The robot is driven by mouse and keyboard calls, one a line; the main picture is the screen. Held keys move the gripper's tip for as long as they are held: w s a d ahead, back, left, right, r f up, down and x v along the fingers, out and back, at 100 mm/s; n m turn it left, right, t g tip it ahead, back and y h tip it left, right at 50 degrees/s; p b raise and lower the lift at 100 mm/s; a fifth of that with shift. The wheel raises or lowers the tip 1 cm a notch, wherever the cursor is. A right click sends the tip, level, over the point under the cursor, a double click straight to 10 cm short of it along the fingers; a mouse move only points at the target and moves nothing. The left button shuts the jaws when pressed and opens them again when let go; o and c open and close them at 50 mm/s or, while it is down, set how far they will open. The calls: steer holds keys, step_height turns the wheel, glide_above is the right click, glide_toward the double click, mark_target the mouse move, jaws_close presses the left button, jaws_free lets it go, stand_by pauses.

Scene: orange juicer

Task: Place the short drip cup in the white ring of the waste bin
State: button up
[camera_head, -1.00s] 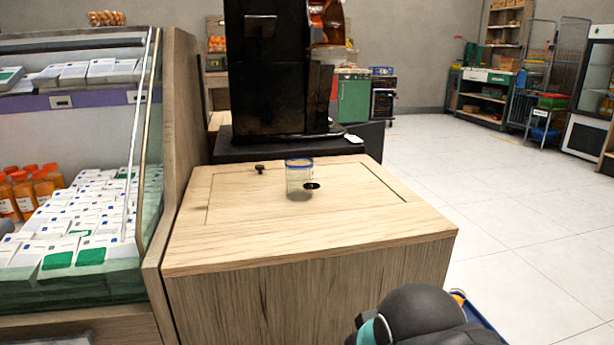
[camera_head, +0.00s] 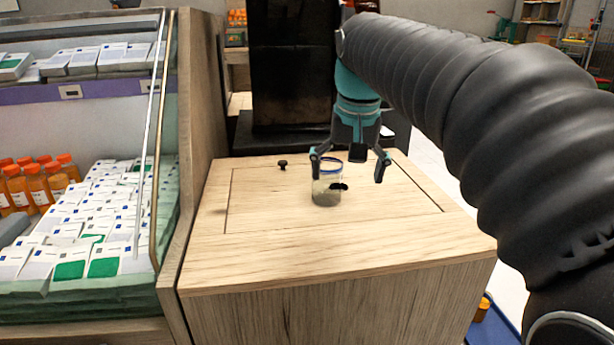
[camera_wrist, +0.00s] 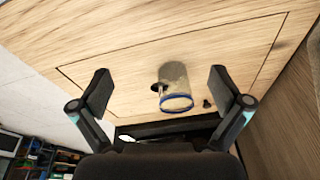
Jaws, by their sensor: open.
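A short clear cup with a blue rim (camera_head: 326,188) stands upright on the wooden counter (camera_head: 300,255); I take it as the drip cup. It also shows in the wrist view (camera_wrist: 175,82), between and beyond my fingers. My gripper (camera_head: 349,168) is open and empty, fingers pointing down above the counter. In the head view, its left fingertip overlaps the cup's rim; contact cannot be told. The fingers also show spread in the wrist view (camera_wrist: 160,88). I cannot make out the waste bin or its white ring.
A small black knob (camera_head: 283,164) stands on the counter left of the cup, and a small dark disc (camera_head: 339,187) shows at the cup's side. The black juicer body (camera_head: 290,75) rises behind. A display case (camera_head: 85,205) borders the left. The counter's front is clear.

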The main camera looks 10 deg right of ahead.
mark_target(327, 177)
steer(key=w+r+m+g+p, duration=0.25)
steer(key=w+r, duration=0.25)
steer(key=w, duration=0.9)
steer(key=shift+n, duration=0.25)
steer(key=shift+w+a+f+b, duration=0.15)
steer(key=shift+f+b, duration=0.55)
steer(key=shift+f, duration=1.55)
steer(key=shift+w+d+f+b, duration=0.15)
steer(key=shift+f+b, duration=0.5)
steer(key=shift+f, duration=1.6)
steer(key=shift+w+a+f+b, duration=0.15)
steer(key=shift+f+b, duration=0.55)
steer(key=shift+f, duration=1.55)
steer(key=c, duration=1.3)
steer(key=shift+c, duration=0.2)
